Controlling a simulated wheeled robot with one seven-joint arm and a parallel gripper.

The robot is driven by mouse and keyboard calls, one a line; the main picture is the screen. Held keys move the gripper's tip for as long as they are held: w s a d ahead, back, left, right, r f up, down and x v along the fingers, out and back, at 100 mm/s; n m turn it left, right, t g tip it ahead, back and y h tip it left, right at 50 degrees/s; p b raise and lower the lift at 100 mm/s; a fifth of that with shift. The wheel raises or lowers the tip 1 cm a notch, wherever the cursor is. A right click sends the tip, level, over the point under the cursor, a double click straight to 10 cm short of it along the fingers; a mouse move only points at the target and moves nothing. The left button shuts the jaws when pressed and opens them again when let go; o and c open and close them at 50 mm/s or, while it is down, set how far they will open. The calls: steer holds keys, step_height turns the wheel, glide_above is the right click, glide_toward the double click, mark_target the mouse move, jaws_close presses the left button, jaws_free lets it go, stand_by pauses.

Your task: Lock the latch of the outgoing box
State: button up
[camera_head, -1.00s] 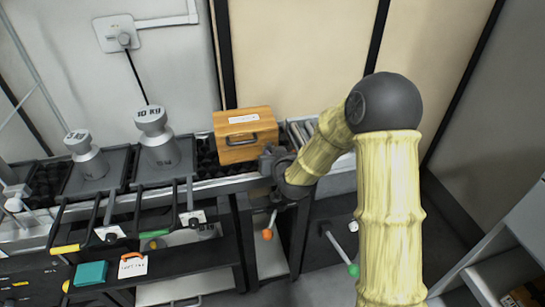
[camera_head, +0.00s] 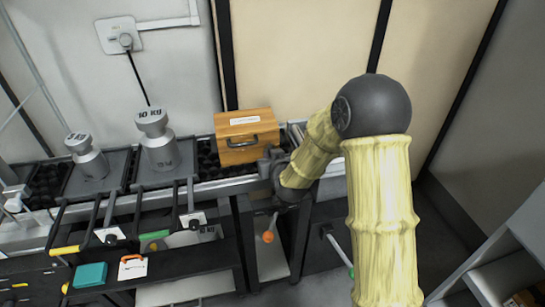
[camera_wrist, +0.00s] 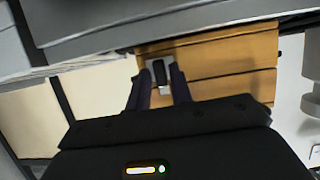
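The orange-brown wooden box (camera_head: 230,156) sits on the dark roller strip by the wall, with a white label on its lid and a dark handle on its front. My gripper (camera_head: 270,160) is at the box's lower right corner in the head view. In the wrist view the box (camera_wrist: 235,62) fills the upper right, and its latch (camera_wrist: 159,74) shows as a light plate with a dark middle part. My gripper (camera_wrist: 160,88) is open, with its two dark fingers apart on either side of the latch. Whether they touch it cannot be told.
Weights stand on scale plates to the left, one marked 10 kg (camera_head: 156,140). Black levers with coloured grips line the front edge. An orange-knobbed lever (camera_head: 268,237) hangs below my gripper. A teal block (camera_head: 90,275) lies on the lower shelf. Free floor shows at the right.

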steer(key=shift+s, duration=0.1)
steer(key=b+v, duration=0.7)
steer(key=v, duration=1)
steer(key=shift+b, duration=0.3)
steer(key=shift+d, duration=0.1)
